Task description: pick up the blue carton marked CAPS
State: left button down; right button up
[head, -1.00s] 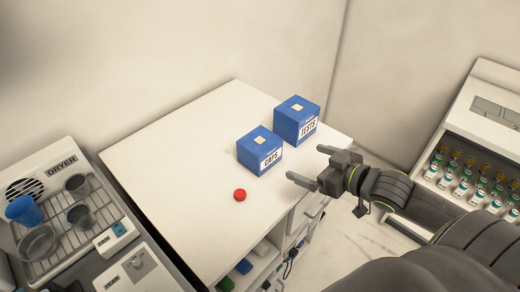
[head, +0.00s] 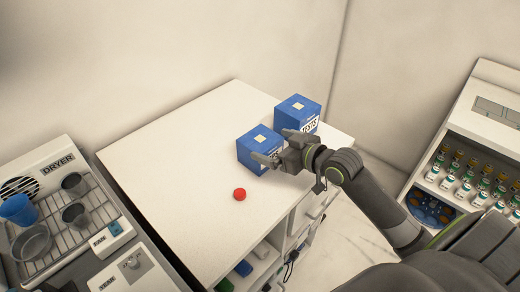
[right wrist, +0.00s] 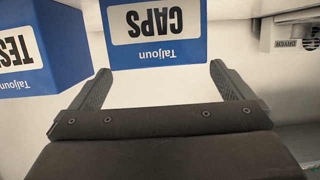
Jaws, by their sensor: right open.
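The blue carton marked CAPS (head: 252,141) stands upright on the white counter, its label partly hidden by my right gripper in the head view. In the right wrist view the CAPS carton (right wrist: 155,56) is straight ahead with its label upside down. My right gripper (head: 275,146) is open and empty in front of the label side. In the right wrist view its fingertips (right wrist: 160,69) lie to either side of the carton's near face, apparently just short of it. My left gripper is not in view.
A blue carton marked TESTS (head: 293,107) stands close behind and right of CAPS; one finger passes near it. A red round object (head: 239,194) lies on the white counter (head: 180,150). A dryer rack (head: 60,220) with cups is at left, a vial cabinet (head: 480,150) at right.

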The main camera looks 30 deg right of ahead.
aim_at(262, 140)
jog(key=shift+p+x, duration=0.6)
jog(key=shift+x, duration=2.4)
jog(key=shift+c, duration=0.4)
jog(key=c, duration=0.8)
jog(key=shift+r, duration=0.1)
